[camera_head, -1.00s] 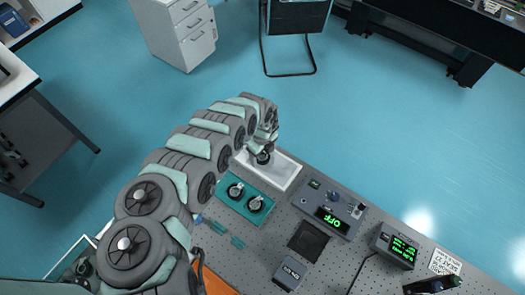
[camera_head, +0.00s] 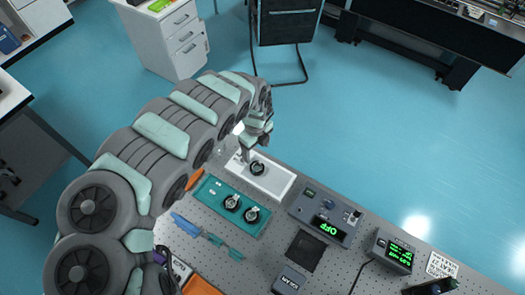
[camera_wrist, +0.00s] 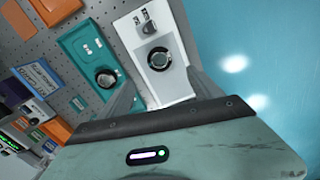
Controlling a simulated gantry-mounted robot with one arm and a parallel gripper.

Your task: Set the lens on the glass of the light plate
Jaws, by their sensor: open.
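The light plate (camera_head: 277,187) is a white rectangular box at the back edge of the table. My gripper (camera_head: 257,142) is above the plate, apart from the lens. In the wrist view its two fingers (camera_wrist: 162,92) are spread with nothing between them.
A control box reading OFF (camera_head: 322,216) stands right of the plate. Floor is open beyond the table.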

